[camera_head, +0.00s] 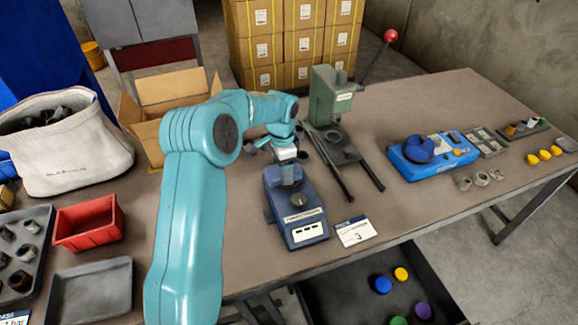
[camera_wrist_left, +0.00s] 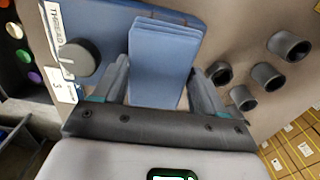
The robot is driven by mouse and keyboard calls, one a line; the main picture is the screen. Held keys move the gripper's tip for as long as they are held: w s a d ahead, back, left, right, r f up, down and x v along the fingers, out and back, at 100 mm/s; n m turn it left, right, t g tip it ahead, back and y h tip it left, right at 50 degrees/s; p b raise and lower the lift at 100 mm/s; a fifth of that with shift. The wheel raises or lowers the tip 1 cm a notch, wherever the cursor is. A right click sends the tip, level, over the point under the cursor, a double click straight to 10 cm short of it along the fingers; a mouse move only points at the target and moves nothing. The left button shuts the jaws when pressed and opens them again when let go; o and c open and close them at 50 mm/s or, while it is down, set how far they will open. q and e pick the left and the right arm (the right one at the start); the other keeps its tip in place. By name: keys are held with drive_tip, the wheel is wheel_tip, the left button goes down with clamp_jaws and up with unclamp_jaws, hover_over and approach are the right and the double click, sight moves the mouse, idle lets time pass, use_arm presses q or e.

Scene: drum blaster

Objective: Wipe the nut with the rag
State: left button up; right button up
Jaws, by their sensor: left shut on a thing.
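My left gripper (camera_head: 284,158) points down over the back of a blue-grey device with a black knob. In the left wrist view its fingers (camera_wrist_left: 159,78) are shut on a folded, layered blue piece (camera_wrist_left: 165,45), which looks like the rag. In the head view a bit of this blue piece shows under the gripper. Several dark hollow cylinders (camera_wrist_left: 268,76) stand beside the gripper in the wrist view. Small grey ring-like parts (camera_head: 481,179) lie at the table's right. I cannot tell which part is the nut. My right gripper is out of view.
The device (camera_head: 305,225) has a white card (camera_head: 355,231) beside it. A green lever press (camera_head: 332,97) stands close behind. A blue machine (camera_head: 430,155) is at right; a red bin (camera_head: 88,222), grey tray (camera_head: 92,290) and white sack (camera_head: 75,160) are at left.

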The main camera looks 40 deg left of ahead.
use_arm(q)
drive_tip(key=shift+s+a, duration=0.2)
drive_tip(key=shift+s, duration=0.2)
drive_tip(key=shift+w, duration=0.1)
drive_tip(key=shift+w+d+r+p, duration=0.1)
drive_tip(key=shift+w+d+p, duration=0.25)
drive_tip(key=shift+w, duration=0.15)
drive_tip(key=shift+w+d+p, duration=0.3)
drive_tip(key=shift+w+d, duration=0.05)
drive_tip(key=shift+w, duration=0.35)
drive_tip(key=shift+w+d+p, duration=0.25)
drive_tip(key=shift+w+d, duration=0.05)
drive_tip(key=shift+w, duration=0.4)
wheel_tip(320, 180, up, 6)
drive_tip(key=p, duration=0.4)
